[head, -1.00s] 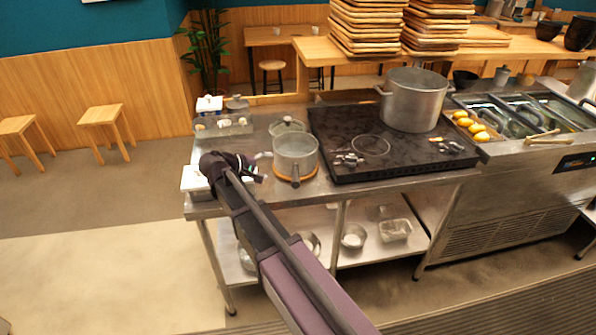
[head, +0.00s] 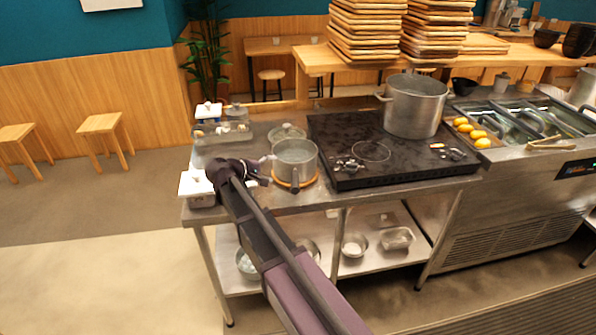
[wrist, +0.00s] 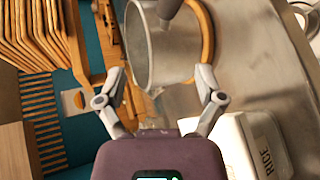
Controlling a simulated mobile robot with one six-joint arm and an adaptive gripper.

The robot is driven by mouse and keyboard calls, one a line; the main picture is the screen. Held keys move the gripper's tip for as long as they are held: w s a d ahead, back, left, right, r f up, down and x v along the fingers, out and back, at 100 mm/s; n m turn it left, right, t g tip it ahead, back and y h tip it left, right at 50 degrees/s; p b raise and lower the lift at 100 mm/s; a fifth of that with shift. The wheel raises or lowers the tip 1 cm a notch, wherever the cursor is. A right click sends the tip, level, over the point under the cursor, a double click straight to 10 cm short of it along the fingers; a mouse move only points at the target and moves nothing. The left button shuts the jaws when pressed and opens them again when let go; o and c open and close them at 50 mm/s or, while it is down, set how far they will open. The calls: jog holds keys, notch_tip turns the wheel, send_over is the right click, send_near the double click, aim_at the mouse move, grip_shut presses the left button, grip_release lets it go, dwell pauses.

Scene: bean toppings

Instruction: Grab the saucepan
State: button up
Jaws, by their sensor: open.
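The grey metal saucepan (head: 296,158) stands upright on a round wooden trivet (head: 307,186) on the steel counter. Its dark handle (head: 294,186) points towards the front. My gripper (head: 260,172) is just left of the saucepan at about its height. In the wrist view my gripper (wrist: 162,73) is open, with its two fingers spread apart. The saucepan (wrist: 172,52) shows ahead between and beyond the fingertips. Whether a finger touches it I cannot tell.
A white box marked RICE (wrist: 255,145) is close by my gripper; in the head view a white box (head: 195,185) stands at the counter's left corner. A lid (head: 287,132) lies behind the saucepan. The black stove (head: 345,125) with a large pot (head: 415,108) is to the right.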

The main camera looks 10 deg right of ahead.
aim_at(296, 167)
jog(key=shift+b+x, duration=0.65)
jog(key=shift+x, duration=1.6)
jog(key=shift+d+f, duration=0.1)
jog(key=shift+b+x, duration=1)
jog(key=shift+x, duration=1.5)
jog(key=shift+w, duration=0.1)
jog(key=shift+r, duration=0.2)
grip_shut()
